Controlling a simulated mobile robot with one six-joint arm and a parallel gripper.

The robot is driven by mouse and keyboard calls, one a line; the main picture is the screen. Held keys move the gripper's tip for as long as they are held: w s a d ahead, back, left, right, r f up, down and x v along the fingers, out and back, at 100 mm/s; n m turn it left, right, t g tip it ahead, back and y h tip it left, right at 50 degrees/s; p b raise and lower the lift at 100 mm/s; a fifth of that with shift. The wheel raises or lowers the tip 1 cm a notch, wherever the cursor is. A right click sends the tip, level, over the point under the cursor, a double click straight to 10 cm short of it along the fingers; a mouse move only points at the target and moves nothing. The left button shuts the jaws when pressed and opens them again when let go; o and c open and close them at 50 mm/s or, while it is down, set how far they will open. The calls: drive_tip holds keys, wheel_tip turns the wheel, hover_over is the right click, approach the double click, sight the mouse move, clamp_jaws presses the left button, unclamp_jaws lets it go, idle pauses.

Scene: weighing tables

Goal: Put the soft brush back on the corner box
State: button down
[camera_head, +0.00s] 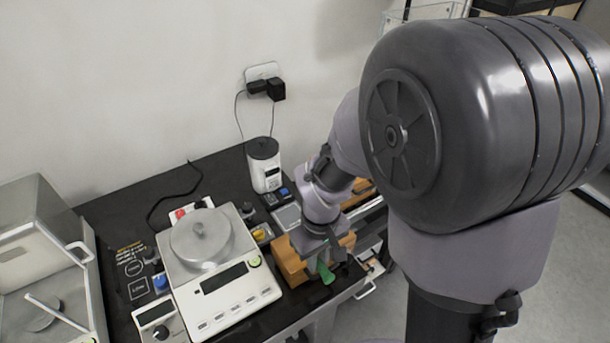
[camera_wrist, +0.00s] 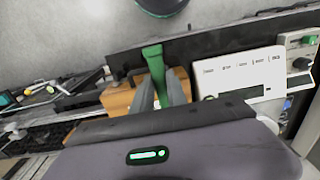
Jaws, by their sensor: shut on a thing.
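The soft brush (camera_head: 326,274), seen as a green handle, is held in my gripper (camera_head: 322,258). In the wrist view, the green handle (camera_wrist: 154,58) shows between the two grey fingers of my gripper (camera_wrist: 162,88), which are shut on it. The bristles are not clear in either view. The corner box (camera_head: 288,262) is orange-brown wood at the table's front right corner. It also shows in the wrist view (camera_wrist: 117,98), on both sides of the fingers. The brush is at or just above the box; I cannot tell whether they touch. My gripper and wrist hide part of the box.
A white balance (camera_head: 228,298) with a round metal pan stands left of the box. A white and black device (camera_head: 264,166) stands at the back by the wall. A glass-sided cabinet (camera_head: 40,240) is at far left. The table's front edge lies close to the box.

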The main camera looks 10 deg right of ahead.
drive_tip(key=w, duration=0.2)
drive_tip(key=w+d, duration=0.1)
drive_tip(key=w, duration=0.1)
drive_tip(key=w+d+f, duration=0.1)
drive_tip(key=w, duration=0.2)
drive_tip(key=shift+d+b, duration=0.2)
drive_tip(key=shift+b, duration=0.15)
drive_tip(key=f, duration=0.1)
drive_tip(key=f+b, duration=0.2)
drive_tip(key=shift+w+d+f, duration=0.1)
drive_tip(key=shift+w+f, duration=0.15)
drive_tip(key=shift+f, duration=0.1)
drive_tip(key=shift+r, duration=0.2)
drive_tip(key=shift+f, duration=0.15)
drive_tip(key=c, duration=1.3)
unclamp_jaws()
